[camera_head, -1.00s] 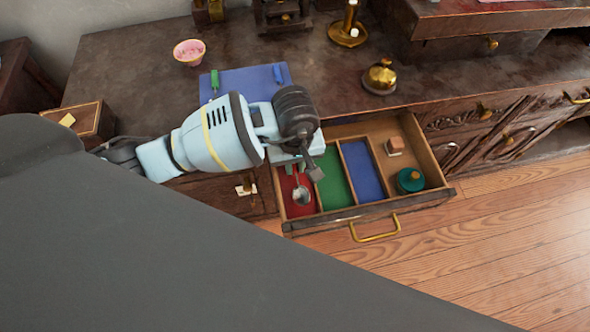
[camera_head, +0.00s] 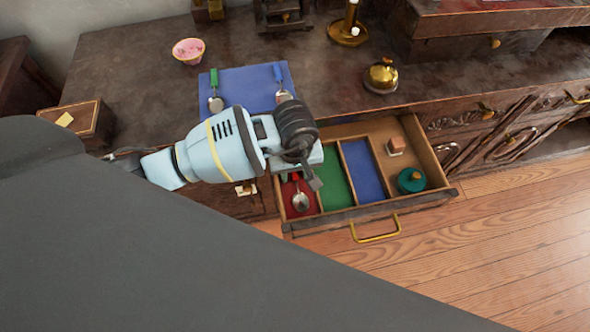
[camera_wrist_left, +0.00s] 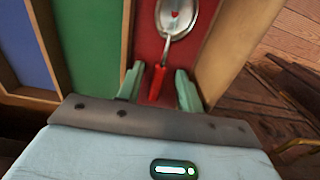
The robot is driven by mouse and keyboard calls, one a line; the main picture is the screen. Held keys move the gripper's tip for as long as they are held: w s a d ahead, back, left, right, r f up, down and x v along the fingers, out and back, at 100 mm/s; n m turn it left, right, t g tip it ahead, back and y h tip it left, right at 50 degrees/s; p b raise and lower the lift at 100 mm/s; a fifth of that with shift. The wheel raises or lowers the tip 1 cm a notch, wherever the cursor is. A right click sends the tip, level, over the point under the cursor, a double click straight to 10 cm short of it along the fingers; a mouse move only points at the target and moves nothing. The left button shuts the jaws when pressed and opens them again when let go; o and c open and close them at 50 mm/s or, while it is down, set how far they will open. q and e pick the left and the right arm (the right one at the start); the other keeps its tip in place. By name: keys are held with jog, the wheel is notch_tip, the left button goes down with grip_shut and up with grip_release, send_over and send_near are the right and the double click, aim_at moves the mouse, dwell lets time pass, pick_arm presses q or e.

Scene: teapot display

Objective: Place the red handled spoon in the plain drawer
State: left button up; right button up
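The red handled spoon (camera_head: 300,203) lies in the red-lined compartment (camera_head: 311,207) of the open drawer, its bowl toward the drawer front. In the left wrist view its red handle (camera_wrist_left: 157,83) lies between the fingers of my left gripper (camera_wrist_left: 160,88). The fingers are open, with a gap on each side of the handle. In the head view my left gripper (camera_head: 305,181) is over the red compartment and partly covers the handle. The plain wood compartment (camera_head: 399,173) is at the drawer's right. My right gripper is not in view.
The plain compartment holds a pinkish block (camera_head: 395,146) and a teal jar (camera_head: 410,180). Green (camera_head: 334,180) and blue (camera_head: 362,172) compartments lie between. Green-handled (camera_head: 215,92) and blue-handled (camera_head: 280,86) spoons lie on a blue mat (camera_head: 246,86). A brass bell (camera_head: 380,78) stands behind the drawer.

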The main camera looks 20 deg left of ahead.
aim_at(294, 177)
pick_arm(q)
jog(key=shift+r, duration=0.1)
notch_tip(294, 177, up, 12)
jog(key=p, duration=0.1)
jog(key=shift+p, duration=0.35)
jog(key=shift+s+a, duration=0.1)
dwell(0.3)
